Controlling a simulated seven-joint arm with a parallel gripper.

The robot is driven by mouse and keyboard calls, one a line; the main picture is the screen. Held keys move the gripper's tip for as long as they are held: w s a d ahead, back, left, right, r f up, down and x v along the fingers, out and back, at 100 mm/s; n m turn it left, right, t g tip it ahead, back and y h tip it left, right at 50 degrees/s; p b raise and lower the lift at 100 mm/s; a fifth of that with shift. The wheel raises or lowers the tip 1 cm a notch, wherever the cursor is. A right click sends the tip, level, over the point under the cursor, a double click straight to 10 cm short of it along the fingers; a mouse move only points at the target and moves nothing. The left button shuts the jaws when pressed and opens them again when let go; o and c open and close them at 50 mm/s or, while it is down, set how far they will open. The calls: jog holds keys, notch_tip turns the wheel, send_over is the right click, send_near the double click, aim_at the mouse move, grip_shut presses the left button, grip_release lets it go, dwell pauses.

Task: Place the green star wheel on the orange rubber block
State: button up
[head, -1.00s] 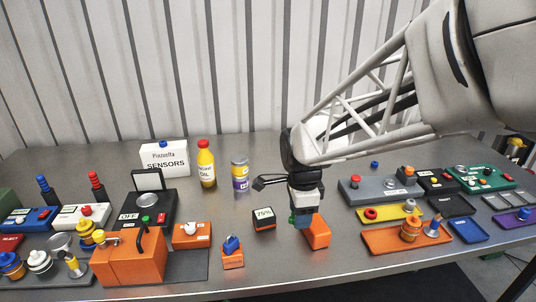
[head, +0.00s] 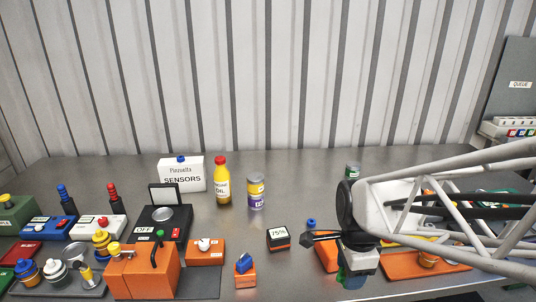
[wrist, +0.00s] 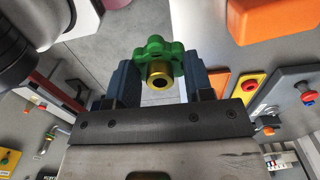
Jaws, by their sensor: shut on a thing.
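My gripper (head: 352,278) is shut on the green star wheel (wrist: 158,58), with a jaw on each side of it. The wheel has rounded lobes and a brass hub (wrist: 158,84) facing the wrist camera. In the head view only a bit of green (head: 340,276) shows at the jaws. A plain orange block (head: 324,257), which looks like the rubber block, lies on the bench just left of my gripper, partly hidden by it. A rounded orange block (wrist: 268,18) at the wrist view's upper right appears to be the same one, apart from the wheel.
An orange tray (head: 400,268) lies to the right, partly behind my arm. A small orange block with a blue top (head: 245,272) and a large orange box (head: 145,270) stand further left. Bare bench lies between.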

jog(key=shift+w, duration=0.1)
send_over(331, 242)
jog(key=shift+f, duration=0.75)
dwell(0.5)
jog(key=shift+f, duration=1.75)
jog(key=shift+f, duration=0.1)
jog(key=o, duration=0.9)
notch_tip(331, 242, up, 12)
jog(key=shift+r, duration=0.1)
